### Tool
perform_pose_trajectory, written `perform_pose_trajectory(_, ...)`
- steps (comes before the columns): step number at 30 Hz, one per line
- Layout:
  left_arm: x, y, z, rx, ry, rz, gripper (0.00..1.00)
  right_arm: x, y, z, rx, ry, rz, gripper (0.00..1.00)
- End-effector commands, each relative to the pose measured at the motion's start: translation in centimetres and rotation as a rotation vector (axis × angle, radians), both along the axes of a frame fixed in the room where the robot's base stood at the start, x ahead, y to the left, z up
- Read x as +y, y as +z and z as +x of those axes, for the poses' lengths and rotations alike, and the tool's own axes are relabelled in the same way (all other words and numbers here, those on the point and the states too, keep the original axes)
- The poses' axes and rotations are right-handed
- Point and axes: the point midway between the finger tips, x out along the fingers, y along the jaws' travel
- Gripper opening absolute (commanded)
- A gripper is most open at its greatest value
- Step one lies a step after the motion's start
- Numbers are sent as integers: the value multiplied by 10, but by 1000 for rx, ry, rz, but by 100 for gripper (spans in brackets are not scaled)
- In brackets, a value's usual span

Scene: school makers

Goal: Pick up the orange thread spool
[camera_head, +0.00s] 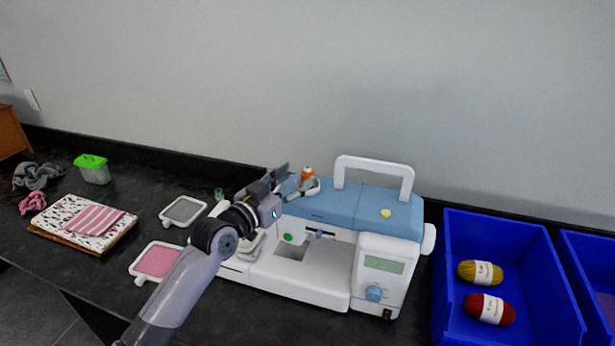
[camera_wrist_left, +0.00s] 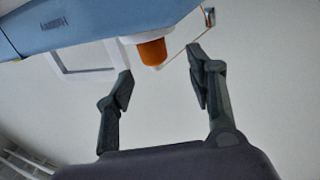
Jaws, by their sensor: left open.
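The orange thread spool (camera_head: 307,173) stands on top of the blue and white sewing machine (camera_head: 330,208), at its left end. In the head view my left gripper (camera_head: 296,180) is at that end of the machine, beside the spool, and partly overlaps the machine top. In the left wrist view the spool (camera_wrist_left: 152,52) shows below the machine's blue top (camera_wrist_left: 100,22), between and ahead of the open fingers (camera_wrist_left: 160,62). The fingers are apart with nothing between them, and I see no contact with the spool. My right gripper is not in view.
The machine's white handle (camera_head: 374,168) rises right of the spool. A thin bent wire guide (camera_wrist_left: 185,38) is close to the spool. A blue bin (camera_head: 456,300) with yarn is at the right. Fabric (camera_head: 92,217) and a green-lidded box (camera_head: 94,170) lie left.

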Motion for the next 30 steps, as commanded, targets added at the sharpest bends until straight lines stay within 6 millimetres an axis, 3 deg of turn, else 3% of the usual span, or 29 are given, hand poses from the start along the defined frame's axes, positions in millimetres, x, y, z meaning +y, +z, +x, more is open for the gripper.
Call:
perform_pose_trajectory(6, -22, 3, 20, 2, -1, -1, 50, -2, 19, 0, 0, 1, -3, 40)
perform_pose_trajectory(9, -28, 0, 30, 0, 0, 0, 50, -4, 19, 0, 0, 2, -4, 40)
perform_pose_trajectory(20, -32, -1, 36, -1, 0, 1, 50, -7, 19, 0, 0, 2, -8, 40)
perform_pose_trajectory(30, -32, -1, 36, 0, 0, 0, 28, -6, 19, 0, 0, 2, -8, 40)
